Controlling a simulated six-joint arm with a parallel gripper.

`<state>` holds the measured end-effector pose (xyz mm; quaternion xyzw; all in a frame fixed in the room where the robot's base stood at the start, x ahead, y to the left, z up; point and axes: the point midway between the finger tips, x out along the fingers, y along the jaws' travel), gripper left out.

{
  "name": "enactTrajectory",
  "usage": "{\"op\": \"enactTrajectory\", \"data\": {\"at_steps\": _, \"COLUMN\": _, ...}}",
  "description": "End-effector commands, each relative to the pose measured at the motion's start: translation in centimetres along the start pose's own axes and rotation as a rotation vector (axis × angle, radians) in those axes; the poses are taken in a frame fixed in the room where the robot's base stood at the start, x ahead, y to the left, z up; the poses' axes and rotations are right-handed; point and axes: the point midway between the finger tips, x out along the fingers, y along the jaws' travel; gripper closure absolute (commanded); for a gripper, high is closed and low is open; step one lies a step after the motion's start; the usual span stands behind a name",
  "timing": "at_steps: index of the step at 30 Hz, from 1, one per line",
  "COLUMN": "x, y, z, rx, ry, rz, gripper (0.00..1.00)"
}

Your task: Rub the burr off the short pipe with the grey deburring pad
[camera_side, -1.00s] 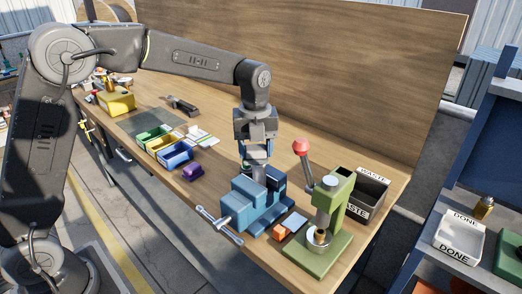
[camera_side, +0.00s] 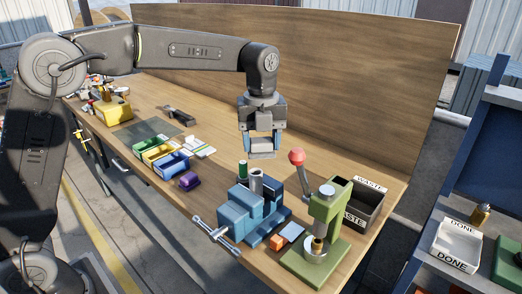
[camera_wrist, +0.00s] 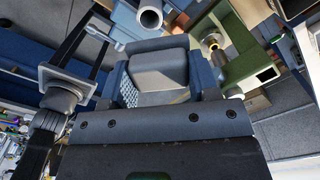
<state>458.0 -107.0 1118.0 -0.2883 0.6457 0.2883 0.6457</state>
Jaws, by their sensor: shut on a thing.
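My gripper (camera_side: 263,143) is shut on the grey deburring pad (camera_side: 262,154) and holds it in the air above the blue vise (camera_side: 250,212). In the wrist view the pad (camera_wrist: 160,70) sits between the blue fingers. The short pipe (camera_side: 256,182) stands upright in the vise, its open end up, below the pad and apart from it. The open end of the pipe (camera_wrist: 150,17) also shows at the top of the wrist view. The pipe is too small in view to tell whether a burr is on its rim.
A green press (camera_side: 325,225) with a red-knobbed lever (camera_side: 297,157) stands right of the vise. A WASTE bin (camera_side: 362,208) is behind it. A green-topped cylinder (camera_side: 243,170) stands behind the vise. Coloured bins (camera_side: 160,153) lie left. A DONE tray (camera_side: 457,245) is far right.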

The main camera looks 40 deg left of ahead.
Motion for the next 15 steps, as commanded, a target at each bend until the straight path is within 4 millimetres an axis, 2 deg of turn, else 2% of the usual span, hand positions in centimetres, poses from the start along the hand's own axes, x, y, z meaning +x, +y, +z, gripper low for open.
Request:
{"op": "enactTrajectory", "data": {"at_steps": 6, "x": -1.9, "y": 0.0, "z": 0.0, "rx": 0.0, "ry": -0.001, "rz": -0.001, "gripper": 0.64}}
{"op": "enactTrajectory", "data": {"at_steps": 15, "x": -2.3, "y": 0.0, "z": 0.0, "rx": 0.0, "ry": 0.0, "rz": 0.0, "gripper": 0.64}}
